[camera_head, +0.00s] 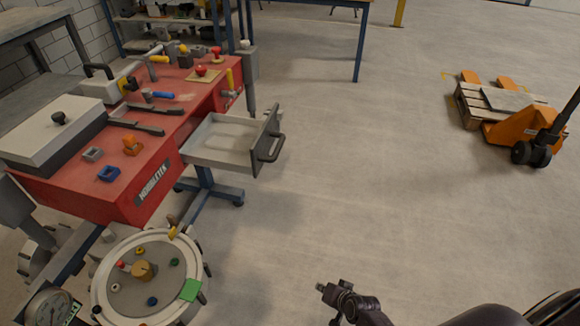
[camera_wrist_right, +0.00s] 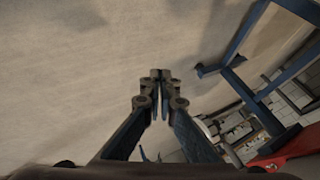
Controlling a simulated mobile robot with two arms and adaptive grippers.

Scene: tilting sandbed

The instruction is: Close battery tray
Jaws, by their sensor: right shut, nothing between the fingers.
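The battery tray (camera_head: 226,141) is a pale, shallow drawer pulled out from the side of the red bench (camera_head: 128,200). Its dark front panel (camera_head: 264,138) carries a dark handle (camera_head: 273,150) facing right. The tray looks empty. My right gripper (camera_head: 322,288) is low in the head view, over the floor, well apart from the tray and below and to the right of it. In the right wrist view its fingers (camera_wrist_right: 160,75) are together with nothing between them. My left gripper is not in view.
A round drum with coloured knobs (camera_head: 148,275) stands at the lower left, near a gauge (camera_head: 50,308). Tools and a grey box (camera_head: 50,125) sit on the bench. An orange pallet truck (camera_head: 520,130) and pallet stand at the far right. The floor right of the tray is clear.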

